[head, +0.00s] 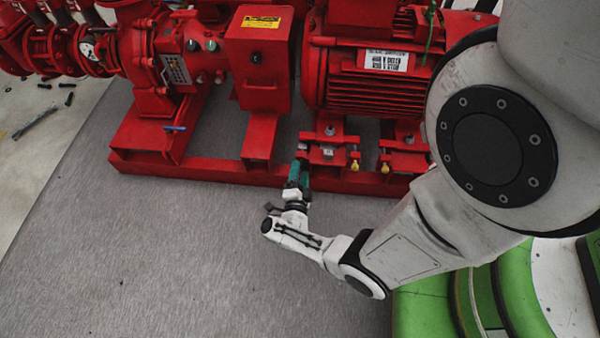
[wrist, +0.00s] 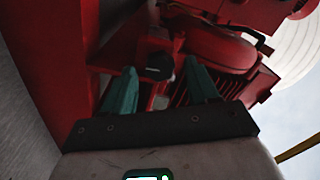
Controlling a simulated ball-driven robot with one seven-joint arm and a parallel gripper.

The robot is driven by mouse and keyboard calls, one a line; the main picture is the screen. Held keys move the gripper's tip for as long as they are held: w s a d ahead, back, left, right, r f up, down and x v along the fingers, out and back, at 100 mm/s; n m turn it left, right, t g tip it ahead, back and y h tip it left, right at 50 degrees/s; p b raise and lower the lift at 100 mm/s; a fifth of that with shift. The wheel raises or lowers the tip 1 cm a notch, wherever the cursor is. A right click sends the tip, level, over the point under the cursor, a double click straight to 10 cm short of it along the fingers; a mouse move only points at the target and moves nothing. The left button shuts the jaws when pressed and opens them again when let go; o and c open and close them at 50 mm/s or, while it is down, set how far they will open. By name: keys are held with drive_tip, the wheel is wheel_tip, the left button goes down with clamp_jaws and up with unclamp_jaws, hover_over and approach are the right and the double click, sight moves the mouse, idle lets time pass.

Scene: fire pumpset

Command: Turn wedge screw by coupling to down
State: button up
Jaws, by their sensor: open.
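The red pumpset's motor (head: 365,75) and the red coupling guard box (head: 262,52) stand on a red base frame. My gripper (head: 300,170) is at the front edge of this frame, below the gap between guard and motor, with its teal fingers pointing toward the motor foot. In the wrist view my gripper (wrist: 161,72) is open, its fingers apart. A dark hex-shaped head, likely the wedge screw (wrist: 158,66), shows between and just beyond the fingertips. I cannot tell whether the fingers touch it. In the head view the fingers largely hide that spot.
The motor foot (head: 328,150) with bolts is right of my gripper. Yellow-headed screws (head: 355,165) stand along the frame front. Red pipework (head: 60,45) is at upper left. Loose bolts and a tool (head: 35,122) lie on the floor at left. The grey floor in front is clear.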

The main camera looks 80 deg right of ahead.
drive_tip(key=shift+d, duration=0.3)
drive_tip(key=shift+c, duration=0.3)
drive_tip(key=c, duration=1)
